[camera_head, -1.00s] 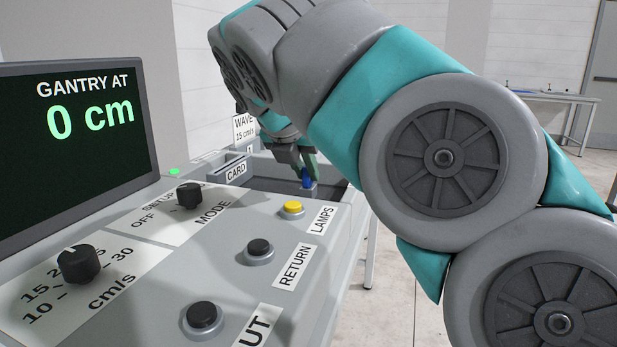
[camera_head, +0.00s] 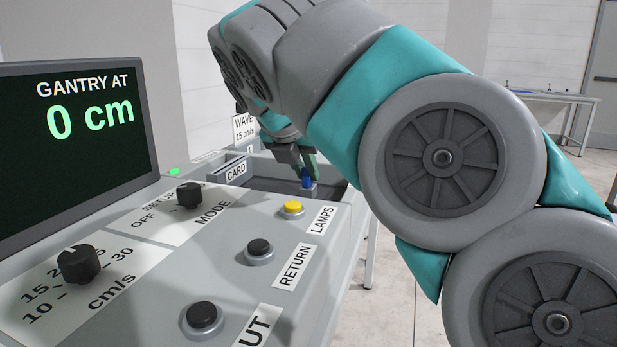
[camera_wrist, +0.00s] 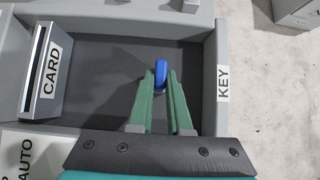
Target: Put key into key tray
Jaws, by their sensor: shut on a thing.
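The blue key (camera_wrist: 160,75) is between the green fingers of my gripper (camera_wrist: 167,80) in the wrist view, near their tips. My gripper (camera_head: 300,162) is shut on it, and the key (camera_head: 307,182) shows just below the fingers in the head view. The key tray (camera_wrist: 105,80) is a dark-floored recess with grey walls, with a KEY label on its right rim. The key is over the right part of this recess. I cannot tell whether it touches the floor. The key's lower part is hidden.
A card holder (camera_wrist: 46,72) labelled CARD stands at the recess's left side. The console carries a yellow button (camera_head: 292,208), black buttons (camera_head: 259,247) and knobs (camera_head: 189,195). A screen (camera_head: 75,150) reading "GANTRY AT 0 cm" stands at left.

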